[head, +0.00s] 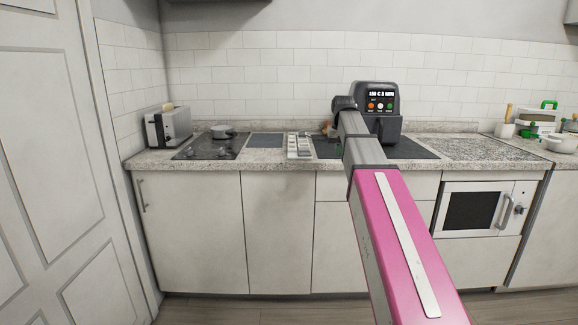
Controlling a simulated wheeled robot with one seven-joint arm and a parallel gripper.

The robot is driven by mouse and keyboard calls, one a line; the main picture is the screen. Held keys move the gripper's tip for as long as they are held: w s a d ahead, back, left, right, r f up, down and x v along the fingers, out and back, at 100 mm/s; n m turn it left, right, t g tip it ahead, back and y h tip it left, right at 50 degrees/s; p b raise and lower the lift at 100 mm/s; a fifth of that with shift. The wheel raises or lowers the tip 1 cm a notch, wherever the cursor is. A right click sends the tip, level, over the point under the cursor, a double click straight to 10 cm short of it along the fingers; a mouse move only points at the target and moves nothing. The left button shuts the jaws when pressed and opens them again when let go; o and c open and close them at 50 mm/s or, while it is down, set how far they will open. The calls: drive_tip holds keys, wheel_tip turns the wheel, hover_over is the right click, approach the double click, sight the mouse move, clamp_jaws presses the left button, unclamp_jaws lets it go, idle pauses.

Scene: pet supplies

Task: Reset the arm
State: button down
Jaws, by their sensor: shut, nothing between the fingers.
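My arm (400,240), pink with a pale strip and then grey, reaches from the lower right up toward the back of the counter. Its far end is a dark wrist joint (344,103) in front of the wall, just left of a black appliance. I cannot make out my gripper's fingers; they are hidden behind the arm or too small to tell. No object is seen held.
The black appliance (380,97) with a lit display stands close right of my wrist. A granite counter (265,157) carries a toaster (168,127), a hob with a pan (223,131) and a grey-white tray (299,146). The floor before the left cabinets is clear.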

drive_tip(key=s+f, duration=0.4)
drive_tip(key=f, duration=0.7)
drive_tip(key=s+f, duration=0.4)
drive_tip(key=f, duration=0.8)
drive_tip(key=s+f+g, duration=0.1)
drive_tip(key=s+f, duration=1.5)
drive_tip(key=f, duration=0.3)
drive_tip(key=shift+s+g, duration=0.3)
drive_tip(key=shift+w, duration=0.1)
